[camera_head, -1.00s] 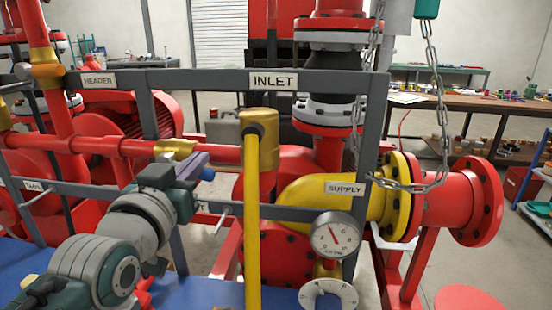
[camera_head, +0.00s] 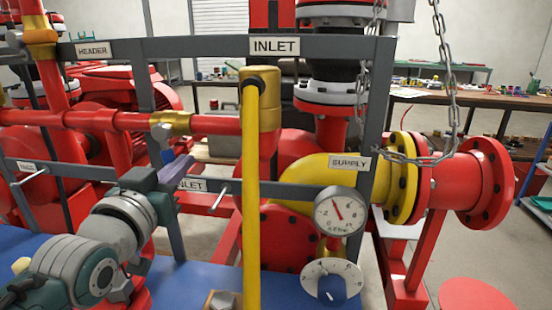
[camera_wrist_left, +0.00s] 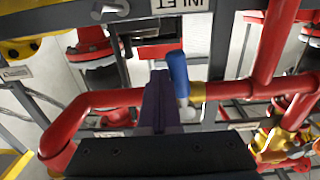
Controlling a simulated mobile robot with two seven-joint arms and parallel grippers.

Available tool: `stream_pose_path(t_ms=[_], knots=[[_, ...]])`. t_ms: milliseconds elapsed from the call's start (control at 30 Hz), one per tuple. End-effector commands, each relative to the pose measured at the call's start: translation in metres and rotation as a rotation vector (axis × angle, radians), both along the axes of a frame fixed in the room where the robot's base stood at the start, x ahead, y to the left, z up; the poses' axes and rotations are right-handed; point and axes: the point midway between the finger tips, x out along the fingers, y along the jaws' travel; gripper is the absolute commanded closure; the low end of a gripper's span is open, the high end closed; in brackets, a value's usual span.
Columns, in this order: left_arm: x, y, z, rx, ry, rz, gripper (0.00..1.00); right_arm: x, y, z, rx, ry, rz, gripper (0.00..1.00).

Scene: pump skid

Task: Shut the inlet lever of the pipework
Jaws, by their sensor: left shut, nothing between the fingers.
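The blue-handled lever (camera_wrist_left: 178,75) sits at a brass valve body (camera_wrist_left: 197,92) on a red pipe in the left wrist view. There its handle lies across the pipe's line. In the head view the brass valve (camera_head: 178,121) shows, and the lever's handle is mostly hidden behind my fingers. My left gripper (camera_head: 183,166) is shut and empty, its purple fingers just below the valve. In the wrist view the fingers (camera_wrist_left: 158,76) are close beside the handle; I cannot tell if they touch it. My right gripper is not in view.
A lower INLET plate (camera_head: 191,185) is near my fingers on a grey frame rail (camera_head: 275,190). A long yellow bar (camera_head: 251,200) hangs right of my gripper. A pressure gauge (camera_head: 340,212) and a yellow SUPPLY elbow (camera_head: 310,180) stand farther right.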

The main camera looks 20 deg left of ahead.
Motion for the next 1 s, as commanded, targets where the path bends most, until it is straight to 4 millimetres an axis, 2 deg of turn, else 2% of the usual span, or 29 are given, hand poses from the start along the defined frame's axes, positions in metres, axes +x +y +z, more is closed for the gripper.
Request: stream_pose_path(t_ms=[133,633,1000], knots=[[-0.002,0.009,-0.007,0.002,0.003,0.000,1.00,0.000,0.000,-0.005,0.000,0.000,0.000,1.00],[-0.001,-0.005,-0.003,0.001,0.001,0.000,1.00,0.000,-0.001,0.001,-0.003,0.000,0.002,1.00],[-0.039,-0.014,-0.002,-0.001,0.003,0.000,1.00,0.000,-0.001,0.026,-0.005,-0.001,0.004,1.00]])
